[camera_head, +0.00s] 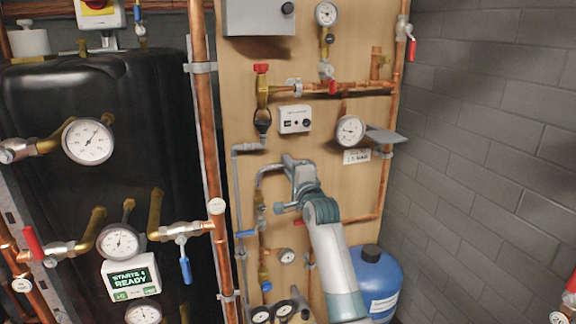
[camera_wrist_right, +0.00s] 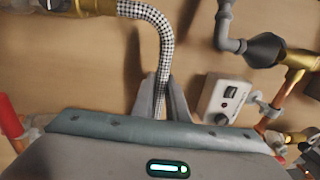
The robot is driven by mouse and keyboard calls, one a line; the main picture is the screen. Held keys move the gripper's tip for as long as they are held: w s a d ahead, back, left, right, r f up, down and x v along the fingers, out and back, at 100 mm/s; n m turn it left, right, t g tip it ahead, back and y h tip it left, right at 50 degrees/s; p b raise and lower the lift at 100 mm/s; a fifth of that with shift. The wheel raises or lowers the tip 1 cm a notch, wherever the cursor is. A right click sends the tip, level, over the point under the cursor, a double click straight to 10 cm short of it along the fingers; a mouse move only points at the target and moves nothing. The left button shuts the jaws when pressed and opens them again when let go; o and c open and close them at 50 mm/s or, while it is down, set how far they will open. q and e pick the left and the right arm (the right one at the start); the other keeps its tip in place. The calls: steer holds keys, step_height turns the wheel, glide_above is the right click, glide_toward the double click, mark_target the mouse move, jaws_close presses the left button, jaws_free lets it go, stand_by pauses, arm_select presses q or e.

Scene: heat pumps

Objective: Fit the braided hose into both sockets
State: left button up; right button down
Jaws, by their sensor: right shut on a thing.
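The braided hose (camera_wrist_right: 158,35) has a black-and-white woven skin in the right wrist view. It curves from a brass fitting (camera_wrist_right: 95,8) at the top left down into my right gripper (camera_wrist_right: 163,100), which is shut on it. In the head view the hose (camera_head: 268,169) looks like a grey bend rising from the brass fitting (camera_head: 260,198) to my right gripper (camera_head: 290,163). The hose end near the fitting meets it or lies right at it; I cannot tell how deep it sits. The other end is hidden by the jaws. My left gripper is not in view.
A white control box (camera_head: 295,119) and a dial gauge (camera_head: 349,130) are on the wooden board above the gripper. A grey pipe (camera_head: 236,190) runs close on the left. A blue tank (camera_head: 375,276) stands below.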

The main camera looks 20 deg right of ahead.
steer(key=shift+f, duration=0.15)
stand_by(0.3)
steer(key=c, duration=1.7)
jaws_free()
steer(key=shift+o, duration=0.2)
steer(key=shift+s, duration=0.2)
steer(key=s+p, duration=0.5)
steer(key=s, duration=0.3)
steer(key=shift+d+f, duration=0.15)
steer(key=shift+f, duration=0.15)
